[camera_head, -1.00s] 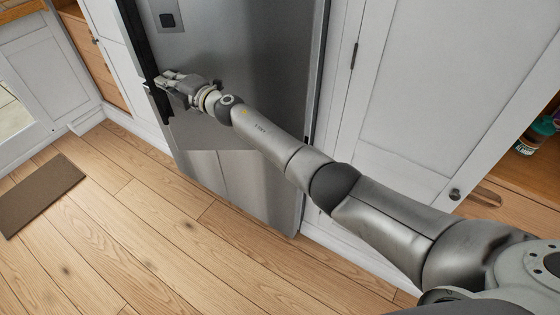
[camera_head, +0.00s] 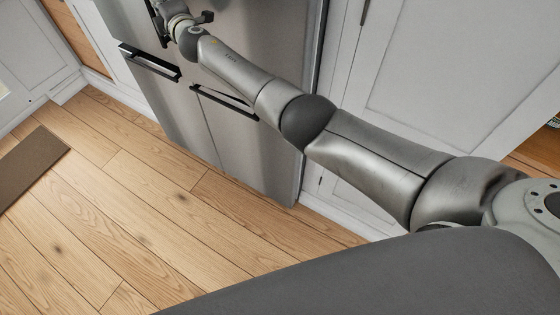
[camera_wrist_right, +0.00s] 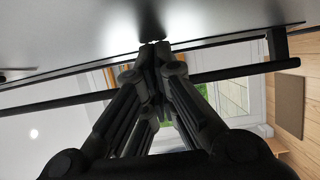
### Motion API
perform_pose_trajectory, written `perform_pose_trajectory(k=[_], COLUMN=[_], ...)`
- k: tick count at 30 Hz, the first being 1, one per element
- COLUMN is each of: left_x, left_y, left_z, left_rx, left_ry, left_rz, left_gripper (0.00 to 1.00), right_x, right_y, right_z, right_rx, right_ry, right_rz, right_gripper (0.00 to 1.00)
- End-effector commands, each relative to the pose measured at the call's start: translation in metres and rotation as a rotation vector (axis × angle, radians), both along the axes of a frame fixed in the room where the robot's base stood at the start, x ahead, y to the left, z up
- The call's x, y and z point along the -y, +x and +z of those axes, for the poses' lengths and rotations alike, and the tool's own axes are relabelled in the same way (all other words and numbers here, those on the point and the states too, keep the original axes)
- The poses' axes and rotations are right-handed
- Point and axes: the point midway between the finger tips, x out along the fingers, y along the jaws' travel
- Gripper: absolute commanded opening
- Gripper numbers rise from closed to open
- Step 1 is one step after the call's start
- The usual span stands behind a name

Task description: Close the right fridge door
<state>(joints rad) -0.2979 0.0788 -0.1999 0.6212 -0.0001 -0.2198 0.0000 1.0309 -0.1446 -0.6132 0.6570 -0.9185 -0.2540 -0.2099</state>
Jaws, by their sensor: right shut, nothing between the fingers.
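The right fridge door (camera_head: 255,40) is grey steel and fills the upper middle of the head view. It looks nearly flush with the fridge front; I cannot tell if it is fully closed. In the right wrist view a steel panel (camera_wrist_right: 90,35) fills the top. My right gripper (camera_wrist_right: 154,52) is shut and empty, its tips at or very near this panel's lower edge. In the head view my right arm crosses in front of the door, with its gripper at the top edge, partly cut off, beside a dark door handle (camera_head: 158,28). My left gripper is out of view.
Below the doors are lower fridge fronts with black bar handles, one left (camera_head: 150,62) and one right (camera_head: 225,98). White cabinets (camera_head: 400,90) stand to the right. The wooden floor (camera_head: 150,220) is clear, with a brown mat (camera_head: 30,165) at left.

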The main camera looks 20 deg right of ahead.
Motion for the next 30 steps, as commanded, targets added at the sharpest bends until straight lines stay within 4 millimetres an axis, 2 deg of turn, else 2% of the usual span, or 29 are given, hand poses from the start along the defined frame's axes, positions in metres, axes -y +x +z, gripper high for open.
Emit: perform_pose_trajectory(k=[1, 9, 16, 30], left_x=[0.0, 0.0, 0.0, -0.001], left_y=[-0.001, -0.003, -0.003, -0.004], left_z=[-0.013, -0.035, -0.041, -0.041], left_rx=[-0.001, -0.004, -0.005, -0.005], left_ry=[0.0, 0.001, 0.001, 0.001], left_rz=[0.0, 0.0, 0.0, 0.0], left_gripper=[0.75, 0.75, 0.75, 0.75], right_x=[0.004, 0.019, 0.025, 0.029], right_y=[0.005, 0.02, 0.026, 0.028], right_z=[-0.005, -0.003, 0.0, 0.003], right_rx=[0.001, 0.001, 0.001, 0.003], right_ry=[0.002, -0.001, 0.0, -0.001], right_rz=[-0.019, -0.086, -0.111, -0.12], right_gripper=[0.0, 0.0, 0.0, 0.0])
